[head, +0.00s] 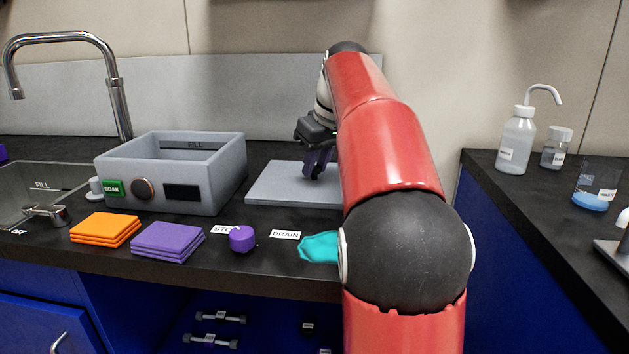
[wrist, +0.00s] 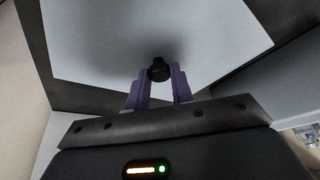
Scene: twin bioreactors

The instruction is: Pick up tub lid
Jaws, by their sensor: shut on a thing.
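The tub lid (head: 285,187) is a flat light-grey plate lying on the dark counter, right of the open grey tub (head: 225,182). My arm hides its right part in the head view. In the wrist view the lid (wrist: 100,50) fills much of the picture, with a black knob (wrist: 159,70) on it. My gripper (head: 318,172) is above the lid. Its purple fingers (wrist: 159,88) stand on either side of the knob and are shut on it. I cannot tell whether the lid is lifted off the counter.
The tub has a green SOAK label and a dark display. Orange cloths (head: 105,229), purple cloths (head: 167,240), a purple knob (head: 242,238) and a teal item (head: 319,247) are along the front edge. A sink with a faucet (head: 112,85) is left; bottles (head: 517,140) stand right.

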